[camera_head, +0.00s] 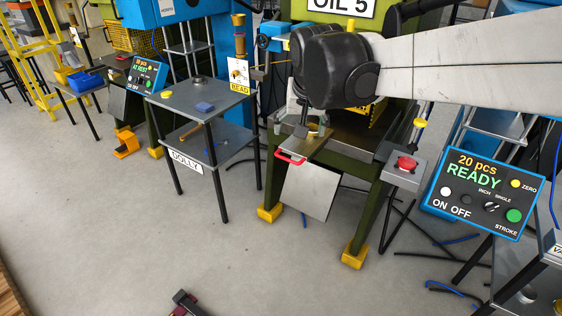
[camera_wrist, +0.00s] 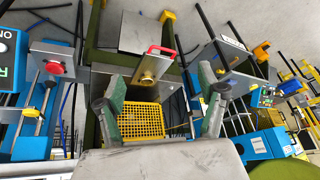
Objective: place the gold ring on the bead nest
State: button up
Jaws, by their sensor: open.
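A small gold round piece (camera_head: 316,131), which looks like the gold ring, stands on a plate (camera_head: 302,146) with a red handle at the green press. My gripper (camera_head: 304,118) is over the press bed, close to the plate. In the wrist view my gripper (camera_wrist: 160,76) is open, its two green-grey fingers wide apart with nothing held. A yellow BEAD sign (camera_head: 239,87) stands left of the press; I cannot make out the bead nest for certain.
The DOLLY table (camera_head: 180,98) with a blue block (camera_head: 204,107) stands to the left. A red button box (camera_head: 405,164) and a READY panel (camera_head: 483,190) are on the right. A sloping metal sheet (camera_head: 312,190) hangs below the press. The floor in front is mostly clear.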

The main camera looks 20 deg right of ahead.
jog(key=s+a+f+n+t, duration=0.1)
jog(key=s+a+f+n, duration=0.1)
jog(key=s, duration=0.7)
jog(key=s+a+f+n+t+y, duration=0.1)
jog(key=s+a+f, duration=0.1)
jog(key=s, duration=0.8)
jog(key=shift+a+f+n, duration=0.15)
jog(key=shift+f+n, duration=0.25)
jog(key=shift+f, duration=0.35)
